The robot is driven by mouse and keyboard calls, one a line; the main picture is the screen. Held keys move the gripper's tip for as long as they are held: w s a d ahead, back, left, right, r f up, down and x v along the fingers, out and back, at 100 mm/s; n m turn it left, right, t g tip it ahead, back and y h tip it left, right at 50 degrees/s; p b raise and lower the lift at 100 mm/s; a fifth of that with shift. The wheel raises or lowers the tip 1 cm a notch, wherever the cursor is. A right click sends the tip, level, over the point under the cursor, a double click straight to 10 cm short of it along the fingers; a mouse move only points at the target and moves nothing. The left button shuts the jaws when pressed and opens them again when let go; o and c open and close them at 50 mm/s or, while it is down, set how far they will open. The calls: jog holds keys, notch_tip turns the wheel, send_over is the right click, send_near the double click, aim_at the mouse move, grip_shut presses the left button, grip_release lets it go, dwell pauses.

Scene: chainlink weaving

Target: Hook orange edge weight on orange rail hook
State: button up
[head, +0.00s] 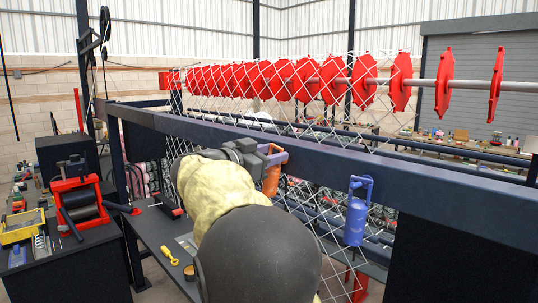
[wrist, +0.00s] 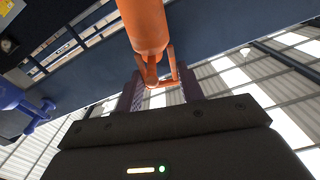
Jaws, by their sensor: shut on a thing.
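The orange edge weight (head: 271,180) hangs below my gripper (head: 272,153), against the near side of the dark blue rail. In the wrist view the orange weight (wrist: 145,25) shows as a cylinder with a loop handle at one end. My gripper (wrist: 160,78) is shut on that loop, with one finger at each side. I cannot make out the orange rail hook apart from the weight's loop; the gripper and weight may hide it.
A blue weight (head: 355,222) hangs from a blue hook on the rail (head: 430,195), to the right. Chain-link mesh (head: 310,210) passes behind the rail, and red discs (head: 333,78) line a shaft above. A bench with a red machine (head: 78,192) stands left.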

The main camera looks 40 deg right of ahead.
jog(key=shift+f+b, duration=0.55)
jog(key=shift+f, duration=0.35)
dwell(0.6)
jog(key=o, duration=1.3)
jog(key=shift+a+f+b, duration=0.15)
jog(key=shift+a+b, duration=0.25)
jog(key=shift+a, duration=0.15)
jog(key=s+a+b, duration=0.1)
jog(key=a+b, duration=0.5)
jog(key=a, duration=1)
jog(key=shift+s+a, duration=0.15)
jog(key=shift+s, duration=0.05)
jog(key=shift+b, duration=0.3)
